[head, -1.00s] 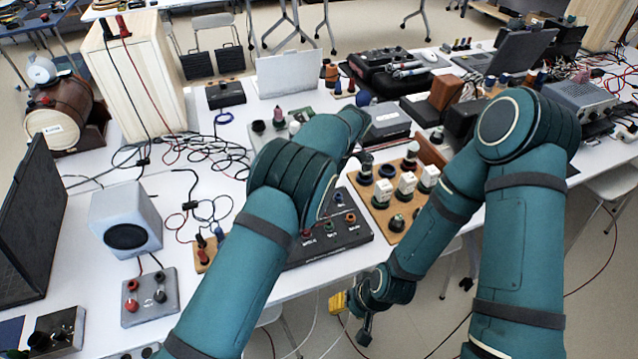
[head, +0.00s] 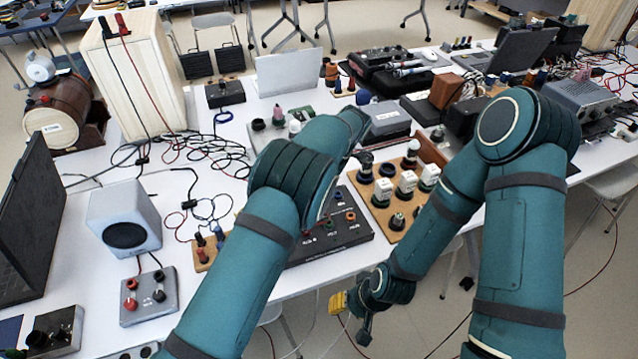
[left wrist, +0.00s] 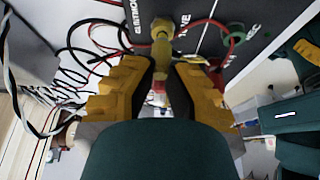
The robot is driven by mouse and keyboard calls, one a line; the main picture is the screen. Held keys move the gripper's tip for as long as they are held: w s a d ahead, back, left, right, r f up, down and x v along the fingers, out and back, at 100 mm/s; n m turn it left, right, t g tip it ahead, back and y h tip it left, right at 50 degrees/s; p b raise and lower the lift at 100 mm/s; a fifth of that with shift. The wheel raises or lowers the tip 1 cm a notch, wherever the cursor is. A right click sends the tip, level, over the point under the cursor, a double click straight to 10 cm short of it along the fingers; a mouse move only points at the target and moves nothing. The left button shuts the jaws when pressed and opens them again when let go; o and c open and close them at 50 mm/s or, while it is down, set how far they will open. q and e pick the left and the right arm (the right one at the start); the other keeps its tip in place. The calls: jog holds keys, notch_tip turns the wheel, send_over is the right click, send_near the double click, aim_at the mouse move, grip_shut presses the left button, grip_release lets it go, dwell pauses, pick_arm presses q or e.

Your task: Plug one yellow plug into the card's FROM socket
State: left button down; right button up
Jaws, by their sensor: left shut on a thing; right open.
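In the left wrist view my left gripper (left wrist: 163,76) is shut on a yellow plug (left wrist: 161,52). The plug points at a dark panel (left wrist: 203,14) with white lettering, which I take to be the card. Its far end is at or close to the panel face; I cannot tell whether it is in a socket. No FROM label is readable. In the head view the dark panel (head: 362,235) lies near the table's front edge, partly behind my left arm, which hides my left gripper. My right gripper (head: 339,302) is open and empty, low before the table edge.
A green-ringed socket (left wrist: 237,39) sits right of the plug, with a red wire close by. A wooden board (head: 391,231) with white blocks stands right of the panel. A grey speaker (head: 124,222) and tangled cables (head: 205,150) lie to the left.

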pick_arm(q)
jog(key=shift+f+b, duration=0.3)
jog(key=shift+f, duration=0.25)
jog(key=c, duration=1)
grip_release()
jog(key=shift+r, duration=0.2)
jog(key=shift+r+p, duration=2.05)
jog(key=shift+r, duration=1.6)
